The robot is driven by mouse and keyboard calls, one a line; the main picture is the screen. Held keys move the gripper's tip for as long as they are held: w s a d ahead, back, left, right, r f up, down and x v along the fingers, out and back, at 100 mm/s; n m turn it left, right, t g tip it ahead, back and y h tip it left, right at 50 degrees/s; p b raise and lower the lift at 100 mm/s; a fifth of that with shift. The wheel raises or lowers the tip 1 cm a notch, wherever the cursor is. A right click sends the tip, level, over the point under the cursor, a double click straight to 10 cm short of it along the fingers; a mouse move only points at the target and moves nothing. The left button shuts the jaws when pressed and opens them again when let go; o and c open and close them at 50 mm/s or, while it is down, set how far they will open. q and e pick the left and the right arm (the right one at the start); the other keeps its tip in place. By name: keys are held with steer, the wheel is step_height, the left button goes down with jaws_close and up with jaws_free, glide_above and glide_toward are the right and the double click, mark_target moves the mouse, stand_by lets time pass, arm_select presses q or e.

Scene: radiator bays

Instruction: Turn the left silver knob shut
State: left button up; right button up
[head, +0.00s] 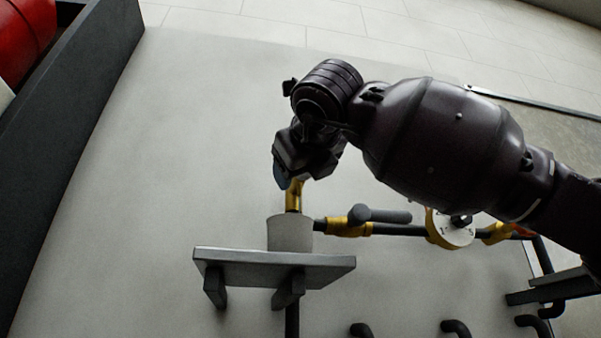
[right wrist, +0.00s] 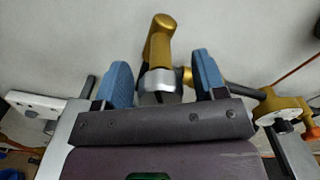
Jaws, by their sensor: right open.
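A light grey cylinder (head: 290,233), which looks like the left silver knob, sits under an upright brass fitting (head: 293,197) in the head view. My right gripper (head: 281,178) is at the top of this fitting, and my wrist hides part of it. In the right wrist view the brass fitting (right wrist: 159,42) bends above a silver part (right wrist: 158,82) that lies between the two blue fingertips. My right gripper (right wrist: 162,82) is open, with a gap on each side of that part. Its lower end is hidden behind the gripper body. My left gripper is not in view.
A grey shelf (head: 230,262) on brackets is just below the cylinder. A dark pipe runs right from it through brass fittings (head: 349,226) to a round white dial (head: 452,233). Several black hooked pipes (head: 455,328) are at the bottom. A dark-walled bin (head: 75,110) stands at left.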

steer(key=shift+w, duration=0.4)
steer(key=c, duration=0.9)
